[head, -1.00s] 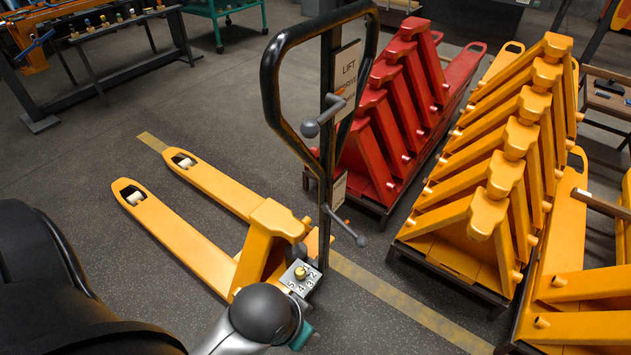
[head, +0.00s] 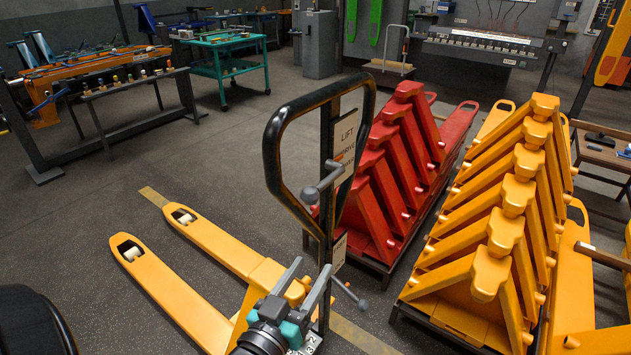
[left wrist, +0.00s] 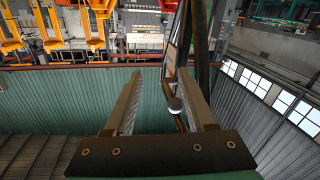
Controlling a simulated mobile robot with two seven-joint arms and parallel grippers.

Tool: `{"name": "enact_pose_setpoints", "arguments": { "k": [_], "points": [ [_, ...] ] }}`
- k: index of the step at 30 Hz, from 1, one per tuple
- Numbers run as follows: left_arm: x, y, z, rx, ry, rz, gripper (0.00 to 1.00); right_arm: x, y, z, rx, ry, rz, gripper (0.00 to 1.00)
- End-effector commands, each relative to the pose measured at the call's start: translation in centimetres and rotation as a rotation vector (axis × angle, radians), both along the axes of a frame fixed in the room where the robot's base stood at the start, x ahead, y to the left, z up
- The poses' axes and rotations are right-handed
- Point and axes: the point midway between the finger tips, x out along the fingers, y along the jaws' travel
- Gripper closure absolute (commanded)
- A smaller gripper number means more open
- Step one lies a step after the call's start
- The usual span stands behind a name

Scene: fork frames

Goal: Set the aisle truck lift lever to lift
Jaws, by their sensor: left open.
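The yellow aisle truck (head: 185,285) stands with its forks toward the left. Its upright handle ends in a black loop (head: 272,150). A sign plate (head: 347,135) beside the loop reads LIFT at the top; its lower words are hard to read. The grey ball-ended lift lever (head: 312,194) sticks out to the left in front of the sign's lower part. My left gripper (head: 308,272) is open, pointing up below the lever and apart from it. In the left wrist view its jaws (left wrist: 160,85) are empty, and a pale ball (left wrist: 175,104) shows between them, close to the right finger.
A second lever with a grey ball (head: 361,304) sticks out low on the handle's right. Red stacked trucks (head: 395,155) and yellow ones (head: 500,200) stand close on the right. A dark rack (head: 130,85) and a green table (head: 225,70) stand behind. The floor behind the forks is clear.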

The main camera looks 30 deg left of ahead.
Motion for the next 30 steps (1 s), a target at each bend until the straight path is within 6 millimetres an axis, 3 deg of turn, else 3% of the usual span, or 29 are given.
{"name": "enact_pose_setpoints", "arguments": {
  "k": [6, 15, 20, 30],
  "points": [
    [-1.6, 1.9, 3.5, 0.000, -0.264, 0.054, 0.44, 0.1, -0.1, 0.0, -0.001, -0.001, -0.001, 0.50],
    [-2.7, 2.7, 5.4, 0.007, -0.401, 0.074, 0.44, 0.1, -0.1, 0.0, -0.001, -0.001, -0.001, 0.50],
    [-1.3, 2.9, 6.1, 0.007, -0.404, 0.073, 0.44, 0.1, -0.1, 0.1, -0.001, -0.001, -0.001, 0.50],
    [3.9, 3.9, 8.3, 0.008, -0.404, 0.073, 0.44, 0.1, 0.0, 0.4, -0.001, -0.001, 0.000, 0.50]
  ]
}}
